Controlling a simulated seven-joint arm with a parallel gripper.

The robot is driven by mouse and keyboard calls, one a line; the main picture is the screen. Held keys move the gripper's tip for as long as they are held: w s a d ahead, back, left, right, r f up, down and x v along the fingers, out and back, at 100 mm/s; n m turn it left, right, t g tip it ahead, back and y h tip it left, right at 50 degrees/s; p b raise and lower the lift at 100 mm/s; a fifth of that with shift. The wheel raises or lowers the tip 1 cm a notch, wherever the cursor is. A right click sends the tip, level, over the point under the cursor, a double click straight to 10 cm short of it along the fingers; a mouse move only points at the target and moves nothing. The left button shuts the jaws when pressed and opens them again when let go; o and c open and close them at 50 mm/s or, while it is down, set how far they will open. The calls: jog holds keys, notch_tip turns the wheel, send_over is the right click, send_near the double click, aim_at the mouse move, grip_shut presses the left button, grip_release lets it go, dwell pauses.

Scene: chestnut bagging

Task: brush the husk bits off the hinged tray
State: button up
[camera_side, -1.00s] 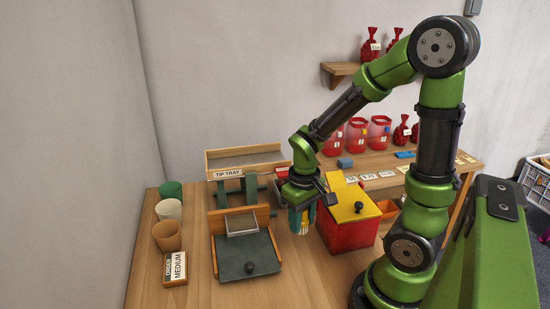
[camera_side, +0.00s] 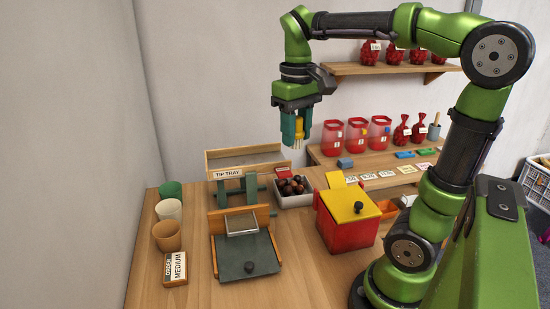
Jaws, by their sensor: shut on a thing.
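The hinged tray (camera_side: 216,165), a wooden-sided tray labelled TIP TRAY, stands on a dark green support at the back of the bench. Its floor looks grey-brown; husk bits are too small to make out at this size. My gripper (camera_side: 297,138) is up in the air, above and to the right of the tray, with its teal fingers pointing down. It is shut on a yellow brush (camera_side: 299,129), whose pale bristles hang below the fingers. The brush touches nothing beneath it.
A grey bin of chestnuts (camera_side: 294,201) sits right of the tray. A red box with a yellow lid (camera_side: 346,231) stands further right. A dark sloped board (camera_side: 247,256) with a small metal pan (camera_side: 242,225) is in front. Several cups (camera_side: 168,209) line the left.

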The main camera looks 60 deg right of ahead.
jog(key=w+d+f, duration=0.1)
jog(key=w+d, duration=0.1)
jog(key=w, duration=1)
jog(key=w+d+f, duration=0.1)
jog(key=w, duration=1.1)
jog(key=shift+s+d+f, duration=0.1)
jog(key=shift+d+f, duration=0.05)
jog(key=shift+f, duration=5.6)
jog(key=shift+s+d+f, duration=0.15)
jog(key=shift+s+d, duration=0.25)
jog(key=shift+d, duration=0.05)
jog(key=shift+s+d+r, duration=0.25)
jog(key=shift+s+d, duration=0.95)
jog(key=shift+s, duration=0.05)
jog(key=shift+s+d+r, duration=0.2)
jog(key=shift+s+d, duration=1)
jog(key=shift+w+a, duration=2.9)
jog(key=shift+a, duration=0.05)
jog(key=shift+d+f, duration=0.1)
jog(key=shift+f, duration=0.05)
notch_tip(320, 180, up, 7)
jog(key=shift+s+f, duration=0.1)
jog(key=shift+f, duration=0.05)
